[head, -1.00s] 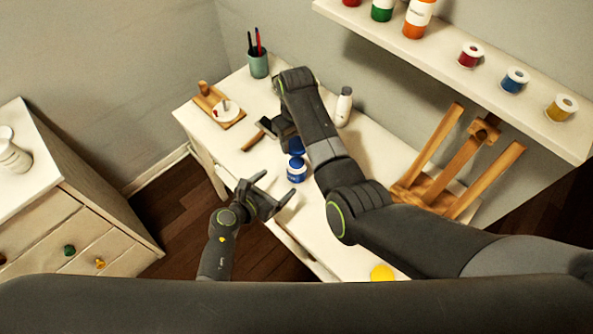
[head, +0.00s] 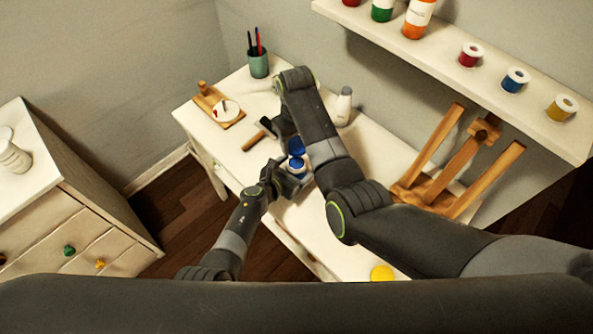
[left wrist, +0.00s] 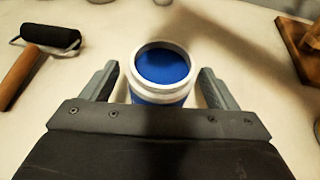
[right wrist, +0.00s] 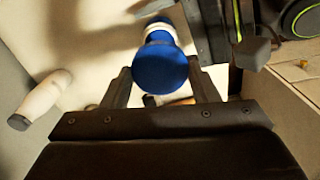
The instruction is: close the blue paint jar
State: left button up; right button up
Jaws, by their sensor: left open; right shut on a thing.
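The blue paint jar (head: 299,168) stands upright and uncapped on the white desk. The left wrist view shows its white rim and blue paint inside (left wrist: 165,66). My left gripper (head: 286,178) is at the jar, its two open fingers (left wrist: 158,72) on either side of it with gaps visible. My right gripper (right wrist: 158,68) is shut on the blue lid (right wrist: 160,72). The lid (head: 297,146) is held above the jar in the head view; the jar's white rim (right wrist: 160,30) shows beyond it in the right wrist view. The right fingertips are partly hidden in the head view.
A brush roller (left wrist: 45,40) lies left of the jar. A white bottle (head: 344,106), a wooden easel (head: 445,165), a pen cup (head: 258,65) and a wooden board (head: 222,110) stand around. A shelf (head: 440,65) with several paint jars overhangs the back.

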pick_arm(q)
jog(key=shift+w+d+f, duration=0.1)
jog(key=shift+w+f, duration=0.05)
jog(key=shift+w, duration=0.05)
dwell(0.3)
jog(key=c, duration=1.4)
jog(key=shift+c, duration=0.4)
pick_arm(e)
send_over(296, 163)
jog(key=shift+f, duration=2.45)
